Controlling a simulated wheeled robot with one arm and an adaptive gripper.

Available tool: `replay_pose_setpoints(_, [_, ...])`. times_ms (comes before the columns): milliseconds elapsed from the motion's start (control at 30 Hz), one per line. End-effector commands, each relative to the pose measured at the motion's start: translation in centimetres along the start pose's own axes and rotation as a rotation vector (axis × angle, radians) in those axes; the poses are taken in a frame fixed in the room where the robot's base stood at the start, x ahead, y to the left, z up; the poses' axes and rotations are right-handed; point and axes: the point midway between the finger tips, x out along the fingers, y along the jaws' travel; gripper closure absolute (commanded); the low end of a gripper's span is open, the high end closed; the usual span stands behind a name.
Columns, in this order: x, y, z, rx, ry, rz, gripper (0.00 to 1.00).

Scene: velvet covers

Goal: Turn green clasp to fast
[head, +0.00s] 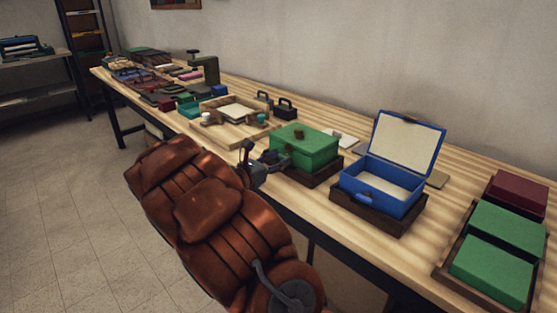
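A green case (310,147) with its lid down sits on a dark wooden base (322,178) near the table's front edge. A small dark brown piece (298,133) is on top of its lid; I cannot tell whether this is the clasp. My gripper (270,161) is at the left front side of the green case, close to it. Whether it touches the case is unclear. Its dark fingers are small in this view, and their opening cannot be made out. The part of the case behind the gripper is partly hidden.
An open blue case (383,183) on a dark base stands to the right. A wooden frame (235,112), dark weights (285,108) and many small items crowd the table to the left.

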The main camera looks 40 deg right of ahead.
Motion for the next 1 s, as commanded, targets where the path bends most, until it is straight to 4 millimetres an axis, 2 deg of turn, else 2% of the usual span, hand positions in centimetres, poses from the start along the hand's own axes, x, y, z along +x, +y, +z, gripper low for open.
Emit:
replay_pose_setpoints(33, [-0.01,0.0,0.0,0.0,0.0,0.0,0.6])
replay_pose_setpoints(333, [-0.01,0.0,-0.01,0.0,0.0,0.0,0.91])
replay_pose_setpoints(667, [0.04,-0.08,-0.12,0.051,-0.002,-0.002,0.92])
replay_pose_setpoints(1000, [0.07,-0.18,-0.43,0.29,-0.004,-0.001,0.92])
